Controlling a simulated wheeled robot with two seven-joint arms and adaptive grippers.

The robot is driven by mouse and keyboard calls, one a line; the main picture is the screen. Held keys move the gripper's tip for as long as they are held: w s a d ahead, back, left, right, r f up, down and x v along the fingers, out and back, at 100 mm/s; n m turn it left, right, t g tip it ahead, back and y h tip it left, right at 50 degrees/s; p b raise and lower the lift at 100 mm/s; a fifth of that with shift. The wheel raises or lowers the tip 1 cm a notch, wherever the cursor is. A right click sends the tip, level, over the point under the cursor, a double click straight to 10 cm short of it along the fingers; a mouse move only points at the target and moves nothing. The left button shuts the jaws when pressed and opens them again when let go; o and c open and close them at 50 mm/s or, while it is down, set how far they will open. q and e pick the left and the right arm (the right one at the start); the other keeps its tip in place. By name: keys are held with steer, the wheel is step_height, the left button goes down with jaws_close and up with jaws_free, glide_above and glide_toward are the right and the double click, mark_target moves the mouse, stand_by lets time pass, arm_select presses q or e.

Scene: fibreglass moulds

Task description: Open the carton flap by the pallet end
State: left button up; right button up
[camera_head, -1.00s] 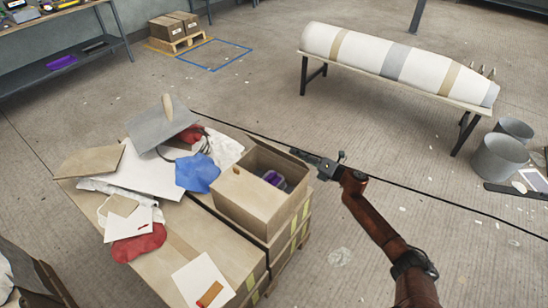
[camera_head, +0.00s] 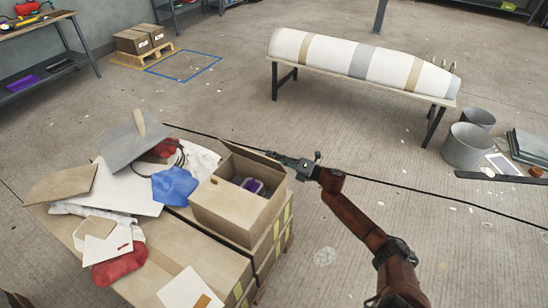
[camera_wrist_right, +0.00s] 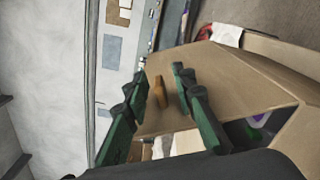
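The carton (camera_head: 232,215) sits on the boxes at the pallet end. Its top is partly open, and a purple item (camera_head: 252,186) shows inside. Another flap edge (camera_head: 250,154) stands along the far side. My right gripper (camera_head: 279,158) is at the carton's far right edge. In the right wrist view its green fingers (camera_wrist_right: 164,74) are apart, with the flap (camera_wrist_right: 240,85) and tab (camera_wrist_right: 185,95) beyond them. I cannot tell whether they touch. My left gripper is out of view.
A grey board with a wooden handle (camera_head: 135,140), a blue cloth (camera_head: 174,186), red cloths and loose boards clutter the boxes left of the carton. A long white mould (camera_head: 330,55) lies on a bench behind. Buckets (camera_head: 465,146) stand right. Open floor lies between.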

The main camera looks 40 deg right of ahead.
steer(key=v, duration=1.2)
stand_by(0.3)
